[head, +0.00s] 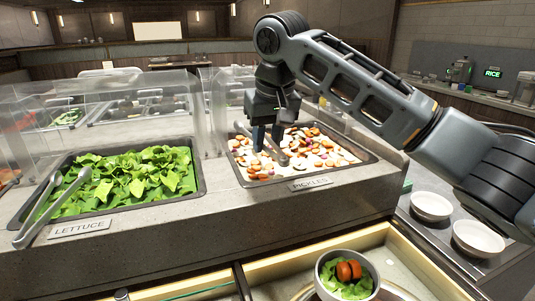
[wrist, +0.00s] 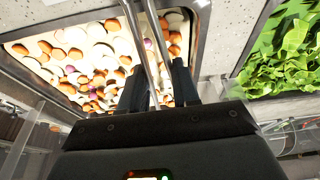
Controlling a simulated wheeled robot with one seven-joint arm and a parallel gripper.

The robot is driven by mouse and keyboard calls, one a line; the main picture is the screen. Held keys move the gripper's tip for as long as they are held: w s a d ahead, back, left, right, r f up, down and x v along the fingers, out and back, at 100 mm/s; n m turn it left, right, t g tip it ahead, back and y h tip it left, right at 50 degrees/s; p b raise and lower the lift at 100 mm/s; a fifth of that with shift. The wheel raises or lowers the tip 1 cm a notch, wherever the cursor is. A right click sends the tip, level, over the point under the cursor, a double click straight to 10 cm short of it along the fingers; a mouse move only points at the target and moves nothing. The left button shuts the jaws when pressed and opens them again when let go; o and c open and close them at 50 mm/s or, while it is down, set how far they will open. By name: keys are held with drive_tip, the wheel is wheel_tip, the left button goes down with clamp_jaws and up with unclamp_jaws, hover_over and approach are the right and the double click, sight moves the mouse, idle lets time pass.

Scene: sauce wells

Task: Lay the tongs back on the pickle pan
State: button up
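The pickle pan (head: 238,172), labelled PICKLES, holds orange, white and purple pieces; it also shows in the wrist view (wrist: 193,40). The metal tongs (head: 243,130) lie low across the left part of the pan, one end by its back-left rim. Whether they rest on the pickles or hang just above is hard to tell. My gripper (head: 267,142) points down over the pan with a finger on each side of the tongs. In the wrist view the tongs' two arms (wrist: 152,62) run between my fingers (wrist: 160,85), which look closed against them.
The lettuce pan (head: 203,190) stands to the left with its own tongs (head: 48,208) on its left rim. Clear guards (head: 190,110) stand behind and between the pans. A bowl of lettuce and tomato (head: 322,270) sits in front; white bowls (head: 431,206) stand at right.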

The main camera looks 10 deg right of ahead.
drive_tip(key=shift+f, duration=1.95)
drive_tip(key=shift+f+p, duration=0.3)
drive_tip(key=shift+f, duration=0.1)
drive_tip(key=shift+f, duration=0.2)
drive_tip(key=o, duration=0.6)
drive_tip(key=shift+r, duration=0.6)
drive_tip(key=b+v, duration=0.1)
drive_tip(key=v, duration=1.1)
drive_tip(key=shift+w, duration=0.1)
